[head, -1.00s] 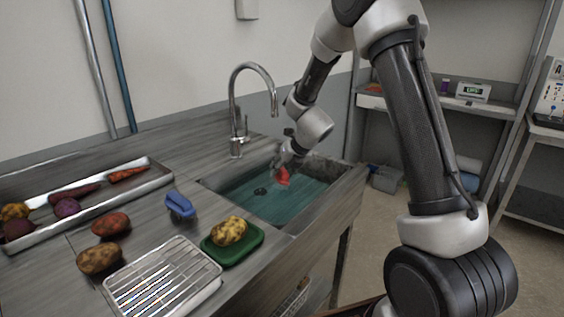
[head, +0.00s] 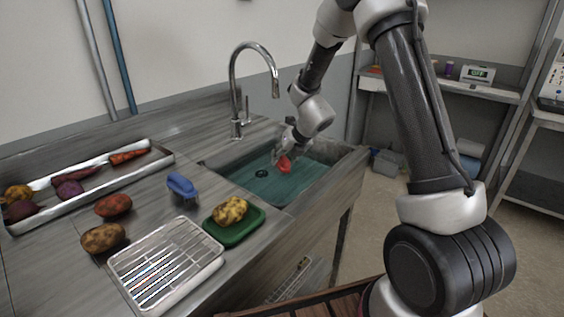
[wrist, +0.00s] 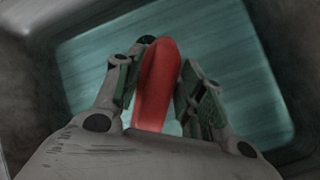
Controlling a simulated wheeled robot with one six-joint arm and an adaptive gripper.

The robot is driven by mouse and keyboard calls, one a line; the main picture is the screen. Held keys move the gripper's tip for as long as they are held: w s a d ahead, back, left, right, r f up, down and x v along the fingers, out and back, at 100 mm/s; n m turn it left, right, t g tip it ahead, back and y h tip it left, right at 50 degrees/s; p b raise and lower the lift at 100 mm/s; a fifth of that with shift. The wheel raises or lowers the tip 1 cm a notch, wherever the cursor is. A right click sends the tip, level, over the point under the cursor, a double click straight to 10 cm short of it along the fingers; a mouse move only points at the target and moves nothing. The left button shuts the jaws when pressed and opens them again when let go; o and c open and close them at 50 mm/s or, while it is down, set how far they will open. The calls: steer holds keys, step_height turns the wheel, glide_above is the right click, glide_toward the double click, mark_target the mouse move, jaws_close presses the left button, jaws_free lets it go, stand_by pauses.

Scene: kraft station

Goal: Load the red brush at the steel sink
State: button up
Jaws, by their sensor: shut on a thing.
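My gripper (wrist: 160,95) is shut on the red brush (wrist: 158,75), whose red body sticks out between the fingers in the wrist view. In the head view the red brush (head: 284,163) hangs below my gripper over the teal-looking basin of the steel sink (head: 345,160). The bristles are not clearly visible. I cannot tell whether the brush touches the water or the basin floor. A dark round drain (head: 262,174) shows in the basin.
A tall curved faucet (head: 233,90) stands behind the sink.

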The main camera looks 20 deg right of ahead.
step_height(320, 180, up, 11)
stand_by(1.0)
stand_by(1.9)
steer(key=shift+r, duration=2.05)
